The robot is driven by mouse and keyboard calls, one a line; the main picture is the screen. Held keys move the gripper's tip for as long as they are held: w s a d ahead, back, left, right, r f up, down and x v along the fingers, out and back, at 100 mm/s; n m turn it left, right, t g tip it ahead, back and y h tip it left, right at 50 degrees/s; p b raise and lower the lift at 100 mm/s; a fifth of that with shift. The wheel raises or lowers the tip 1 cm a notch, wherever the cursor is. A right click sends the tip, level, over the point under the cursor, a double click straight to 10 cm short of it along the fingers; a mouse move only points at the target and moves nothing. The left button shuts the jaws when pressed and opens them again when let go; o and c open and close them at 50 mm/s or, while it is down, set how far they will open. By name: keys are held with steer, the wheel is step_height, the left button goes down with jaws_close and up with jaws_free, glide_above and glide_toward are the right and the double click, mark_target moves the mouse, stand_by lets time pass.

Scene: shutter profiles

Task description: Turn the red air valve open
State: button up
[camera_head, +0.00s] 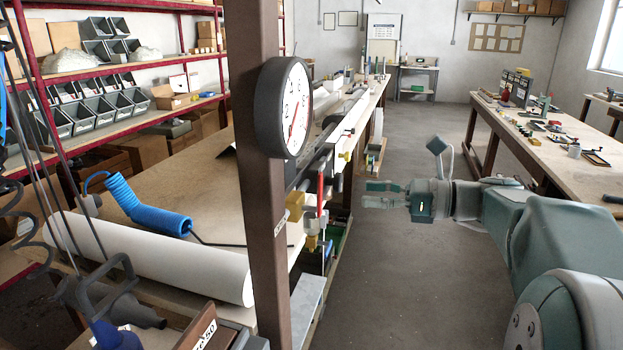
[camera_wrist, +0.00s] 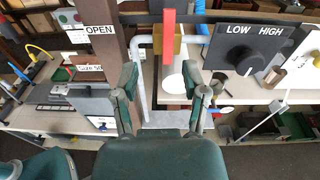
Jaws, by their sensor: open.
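The red air valve lever (camera_head: 320,190) stands upright on the right side of the brown post in the head view, above a brass-coloured fitting (camera_head: 312,236). In the wrist view the red lever (camera_wrist: 169,25) is upright at top centre, in front of a brass block (camera_wrist: 177,46). My gripper (camera_head: 368,194) is open and empty, to the right of the lever with its fingers pointing toward it. In the wrist view my gripper (camera_wrist: 164,88) has its two fingers apart, below the lever and not touching it.
An OPEN label (camera_wrist: 100,30) is left of the valve, and a LOW/HIGH panel with a black knob (camera_wrist: 241,59) is right of it. A round gauge (camera_head: 284,107) hangs on the brown post (camera_head: 262,215). The aisle floor (camera_head: 400,270) is clear.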

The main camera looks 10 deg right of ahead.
mark_target(322, 180)
steer(key=shift+m+t+y, duration=0.3)
steer(key=x, duration=0.6)
steer(key=w+r+x, duration=0.1)
steer(key=x, duration=0.3)
steer(key=shift+d, duration=0.3)
steer(key=shift+s, duration=0.1)
jaws_close()
